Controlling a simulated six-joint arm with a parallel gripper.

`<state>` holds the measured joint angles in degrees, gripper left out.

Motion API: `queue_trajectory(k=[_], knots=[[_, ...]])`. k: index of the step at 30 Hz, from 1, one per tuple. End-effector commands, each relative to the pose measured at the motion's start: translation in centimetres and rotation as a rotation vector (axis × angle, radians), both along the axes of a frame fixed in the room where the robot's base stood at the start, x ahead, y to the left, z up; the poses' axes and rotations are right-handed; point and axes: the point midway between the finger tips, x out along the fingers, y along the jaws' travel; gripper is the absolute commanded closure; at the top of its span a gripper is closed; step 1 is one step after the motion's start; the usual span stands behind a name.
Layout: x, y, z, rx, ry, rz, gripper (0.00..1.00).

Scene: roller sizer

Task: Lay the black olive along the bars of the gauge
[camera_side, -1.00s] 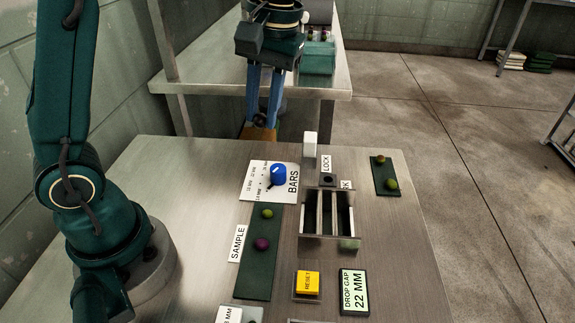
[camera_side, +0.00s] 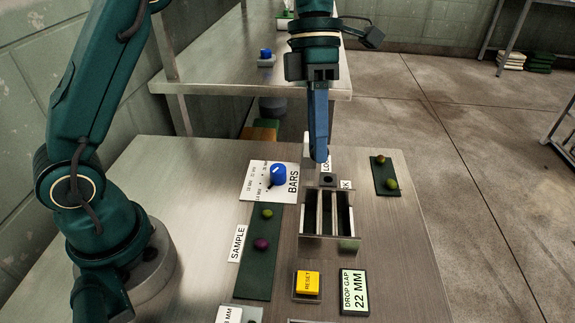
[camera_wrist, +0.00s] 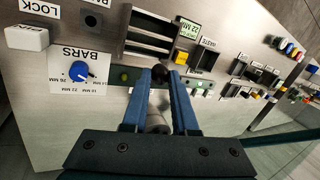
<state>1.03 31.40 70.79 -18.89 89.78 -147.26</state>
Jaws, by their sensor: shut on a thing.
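My gripper (camera_side: 319,158) points down above the table, behind the gauge. In the wrist view its blue fingers are close together, shut on the dark black olive (camera_wrist: 160,73) at their tips. In the side view the fingers hide the olive. The gauge (camera_side: 330,237) is an open metal frame with light bars running front to back over dark gaps; no olive shows on the bars. It also shows in the wrist view (camera_wrist: 126,40), ahead of the fingertips.
The green sample mat (camera_side: 253,270) left of the gauge holds a green olive (camera_side: 267,213) and a purple one (camera_side: 261,243). The blue BARS knob (camera_side: 278,175) stands behind it. A white block (camera_wrist: 27,38) stands near the LOCK label.

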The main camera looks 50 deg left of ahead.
Motion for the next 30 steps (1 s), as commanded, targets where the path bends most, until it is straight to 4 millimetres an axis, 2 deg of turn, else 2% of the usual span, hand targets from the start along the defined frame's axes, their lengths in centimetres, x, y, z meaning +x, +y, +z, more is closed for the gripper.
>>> queue_trajectory(k=[3, 9, 18, 21, 30], knots=[[0.1, -0.6, -0.2, -0.023, 0.012, 0.244, 1.0], [0.2, -1.2, -0.9, -0.069, 0.021, 0.604, 1.0], [-0.2, -1.5, -2.6, -0.173, 0.013, 0.962, 1.0], [-0.8, -2.2, -2.9, -0.212, 0.016, 1.024, 1.0], [-0.9, -2.4, -3.1, -0.305, 0.018, 1.004, 1.0]])
